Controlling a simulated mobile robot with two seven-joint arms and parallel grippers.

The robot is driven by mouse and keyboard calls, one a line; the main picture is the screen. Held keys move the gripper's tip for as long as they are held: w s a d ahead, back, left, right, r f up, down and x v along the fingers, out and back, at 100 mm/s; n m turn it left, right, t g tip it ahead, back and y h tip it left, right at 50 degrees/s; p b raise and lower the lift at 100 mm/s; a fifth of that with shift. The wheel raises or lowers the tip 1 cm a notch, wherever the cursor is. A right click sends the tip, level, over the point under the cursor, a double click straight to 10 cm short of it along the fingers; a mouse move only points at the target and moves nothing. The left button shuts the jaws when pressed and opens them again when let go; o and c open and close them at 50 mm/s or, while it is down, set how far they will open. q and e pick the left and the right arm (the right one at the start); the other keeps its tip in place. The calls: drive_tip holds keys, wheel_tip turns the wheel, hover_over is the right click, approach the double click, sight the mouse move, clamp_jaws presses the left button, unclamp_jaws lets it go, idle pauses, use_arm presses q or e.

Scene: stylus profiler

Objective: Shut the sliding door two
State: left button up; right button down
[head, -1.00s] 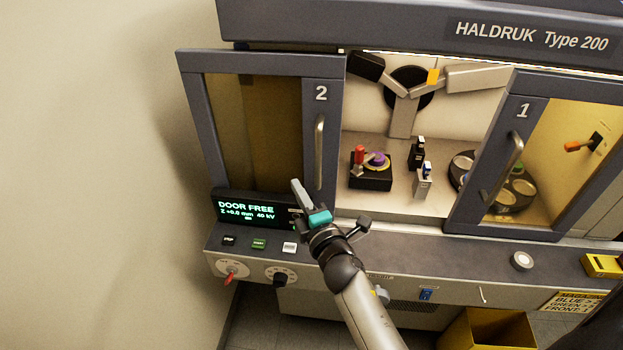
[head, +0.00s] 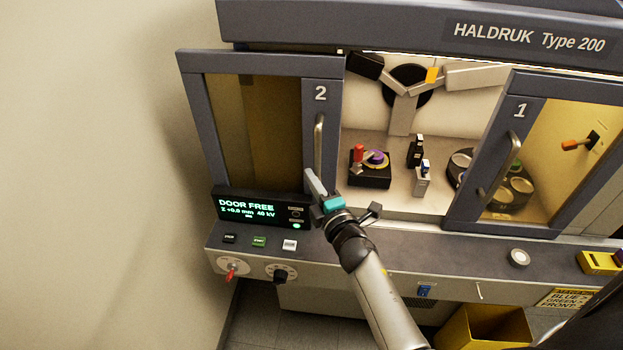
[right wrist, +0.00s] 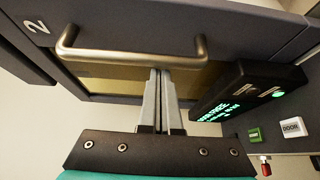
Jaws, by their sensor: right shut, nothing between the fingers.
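Sliding door two (head: 323,88) is a grey-framed door with a dark amber pane, at the left of the machine front. A wide gap lies between it and door one (head: 520,88). Door two's upright bar handle (head: 319,140) is near its right edge; the handle also shows in the right wrist view (right wrist: 130,55). My right gripper (head: 311,176) is shut and empty, its fingertips close to the handle's lower part. In the right wrist view the shut fingers (right wrist: 160,73) end beside the bar; I cannot tell whether they touch it. My left gripper is not in view.
A display (head: 255,208) reading DOOR FREE and a row of buttons (head: 259,242) sit below door two. A yellow bin (head: 480,328) stands below.

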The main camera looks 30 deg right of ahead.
use_arm(q)
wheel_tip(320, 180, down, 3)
drive_tip(key=b, duration=0.2)
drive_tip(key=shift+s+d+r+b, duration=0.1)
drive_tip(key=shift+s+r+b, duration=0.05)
drive_tip(key=shift+b, duration=0.25)
use_arm(e)
drive_tip(key=s+d, duration=0.9)
drive_tip(key=d, duration=0.4)
drive_tip(key=s+d, duration=0.8)
drive_tip(key=d, duration=0.5)
drive_tip(key=shift+s+d, duration=0.15)
drive_tip(key=shift+s, duration=0.25)
